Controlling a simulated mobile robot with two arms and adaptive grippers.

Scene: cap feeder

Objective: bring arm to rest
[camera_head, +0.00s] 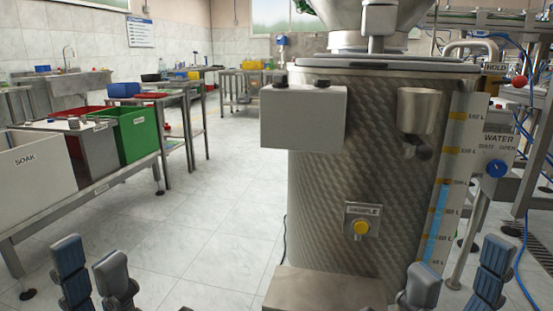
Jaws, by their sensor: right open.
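My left gripper (90,273) is at the bottom left of the head view, with its two grey-blue fingers pointing up and apart. It is open, and nothing shows between the fingers. My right gripper (456,277) is at the bottom right, with its fingers spread wide. It is open and empty, in front of the lower right of a large steel tank (330,175). Both arms behind the fingers are outside the picture.
A bench with a white soak bin (35,178) and green bin (137,133) is left. Tiled floor (215,215) between is clear.

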